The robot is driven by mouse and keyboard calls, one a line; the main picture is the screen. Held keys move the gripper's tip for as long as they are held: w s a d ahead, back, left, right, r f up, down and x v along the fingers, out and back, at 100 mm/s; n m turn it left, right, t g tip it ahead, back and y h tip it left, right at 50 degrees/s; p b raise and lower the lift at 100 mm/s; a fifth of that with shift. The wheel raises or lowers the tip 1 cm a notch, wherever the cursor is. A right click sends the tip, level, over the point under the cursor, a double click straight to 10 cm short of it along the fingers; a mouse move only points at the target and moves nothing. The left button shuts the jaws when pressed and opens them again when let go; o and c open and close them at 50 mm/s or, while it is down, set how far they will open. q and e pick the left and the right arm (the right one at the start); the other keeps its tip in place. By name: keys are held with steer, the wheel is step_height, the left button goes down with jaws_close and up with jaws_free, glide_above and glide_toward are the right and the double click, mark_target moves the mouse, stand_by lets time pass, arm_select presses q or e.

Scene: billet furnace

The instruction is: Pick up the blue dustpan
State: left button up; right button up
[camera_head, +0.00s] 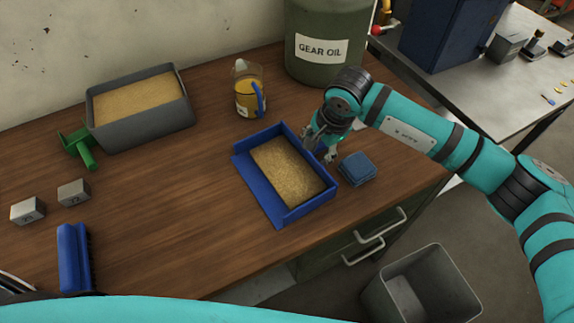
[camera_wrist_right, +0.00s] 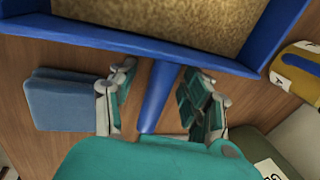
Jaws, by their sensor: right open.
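The blue dustpan (camera_head: 262,197) lies flat on the wooden bench, filled with tan granular material (camera_head: 286,172). Its blue handle (camera_wrist_right: 158,95) points toward my right gripper and is mostly hidden behind the gripper in the head view. My right gripper (camera_head: 320,150) is at the dustpan's right side, low over the bench. In the right wrist view, the open fingers (camera_wrist_right: 158,74) stand on either side of the handle, with gaps showing on both sides. My left gripper does not show.
A folded blue cloth (camera_head: 357,168) lies close beside the right gripper. A jug (camera_head: 249,92) and a gear oil drum (camera_head: 325,50) stand behind. A grey tray (camera_head: 145,128), green scoop (camera_head: 80,146), metal blocks (camera_head: 73,192) and blue brush (camera_head: 73,258) are left. A bin (camera_head: 420,290) stands below.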

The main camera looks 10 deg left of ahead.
jaws_close()
stand_by(0.3)
steer(key=shift+r, duration=0.1)
